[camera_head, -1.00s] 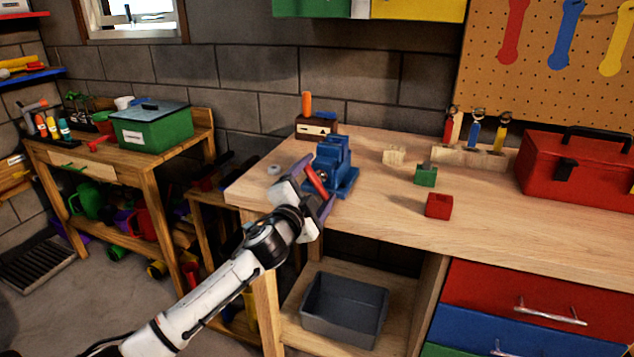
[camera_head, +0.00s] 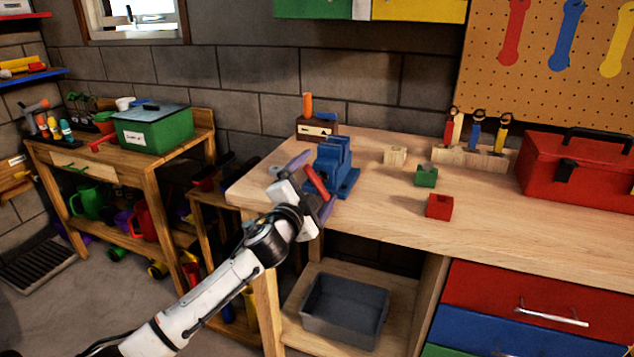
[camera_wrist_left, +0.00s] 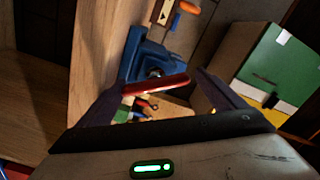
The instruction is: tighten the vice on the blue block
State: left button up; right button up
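The blue vice (camera_head: 336,158) stands near the left end of the wooden workbench; it also shows in the left wrist view (camera_wrist_left: 150,62). Its red handle (camera_head: 317,182) is on the side toward my left arm. My left gripper (camera_head: 314,184) is at this handle with its fingers spread. In the left wrist view the red handle (camera_wrist_left: 157,85) crosses the gap between the two dark fingers, near the left one; I cannot tell whether they touch. I cannot pick out a separate blue block from the vice's blue body. My right gripper is out of view.
On the workbench (camera_head: 500,224) are a wooden block (camera_head: 395,156), a green block (camera_head: 426,176), a red block (camera_head: 439,206) and a red toolbox (camera_head: 575,170). A small box (camera_head: 316,130) stands behind the vice. A grey bin (camera_head: 343,309) sits on the shelf below.

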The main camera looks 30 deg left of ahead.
pick_arm(q)
jog(key=shift+s+f+g, duration=0.1)
jog(key=shift+f+g, duration=0.2)
jog(key=shift+f, duration=0.4)
jog(key=shift+r, duration=0.25)
jog(key=shift+s+d+f, duration=0.15)
jog(key=shift+s, duration=0.25)
jog(key=shift+p+v, duration=0.35)
jog(key=shift+v, duration=0.45)
jog(key=shift+p+v, duration=0.35)
jog(key=shift+v, duration=1.05)
send_near(315, 185)
jog(key=shift+s+p, duration=0.4)
jog(key=shift+s, duration=0.05)
